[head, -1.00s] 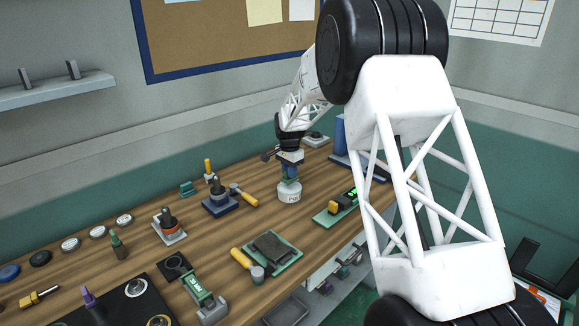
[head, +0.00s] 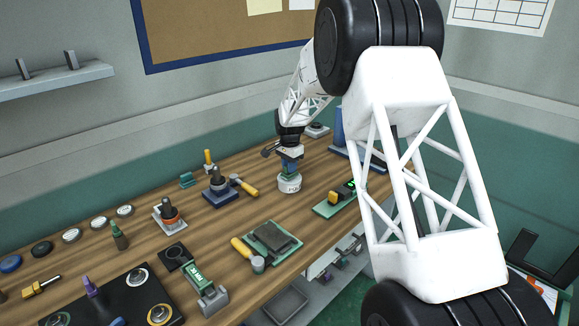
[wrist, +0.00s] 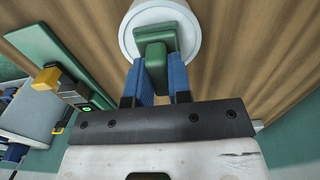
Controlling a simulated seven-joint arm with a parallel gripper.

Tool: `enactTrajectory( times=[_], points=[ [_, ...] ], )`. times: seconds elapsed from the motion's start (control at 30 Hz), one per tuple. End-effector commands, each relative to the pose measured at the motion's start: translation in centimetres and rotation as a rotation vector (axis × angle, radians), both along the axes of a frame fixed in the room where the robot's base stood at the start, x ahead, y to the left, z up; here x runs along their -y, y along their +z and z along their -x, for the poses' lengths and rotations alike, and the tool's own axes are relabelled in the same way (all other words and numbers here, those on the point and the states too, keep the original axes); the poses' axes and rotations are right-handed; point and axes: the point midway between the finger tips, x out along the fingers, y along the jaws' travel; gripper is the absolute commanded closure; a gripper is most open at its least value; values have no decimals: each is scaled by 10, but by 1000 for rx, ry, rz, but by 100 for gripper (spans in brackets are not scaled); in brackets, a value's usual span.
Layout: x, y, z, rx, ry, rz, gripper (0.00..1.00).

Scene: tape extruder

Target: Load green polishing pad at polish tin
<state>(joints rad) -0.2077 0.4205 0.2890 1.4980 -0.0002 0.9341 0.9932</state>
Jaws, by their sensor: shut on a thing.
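The white polish tin (head: 289,186) stands upright on the wooden bench, right of centre in the head view. In the wrist view its round rim (wrist: 128,42) is at the top. My gripper (head: 290,168) is right above the tin, pointing down. Its two blue fingers are shut on the green polishing pad (wrist: 155,62), which has a narrow grip and a wider base. The pad overlaps the tin's opening in the wrist view. In the head view the pad is mostly hidden by the fingers and tin, so whether it touches the tin's bottom cannot be told.
A yellow-handled tool (head: 244,185) lies left of the tin. A green board (head: 328,208) with a yellow part and lit display is to the right. A green tray (head: 285,247) with a dark block lies in front. Bare bench surrounds the tin.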

Motion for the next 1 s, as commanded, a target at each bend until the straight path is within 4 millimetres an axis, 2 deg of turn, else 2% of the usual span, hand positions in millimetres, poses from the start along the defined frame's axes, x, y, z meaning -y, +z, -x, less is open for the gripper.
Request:
enactTrajectory(
  times=[1.0],
  points=[
    [0, -6, 0, 0, 0, 0, 100]
  ],
)
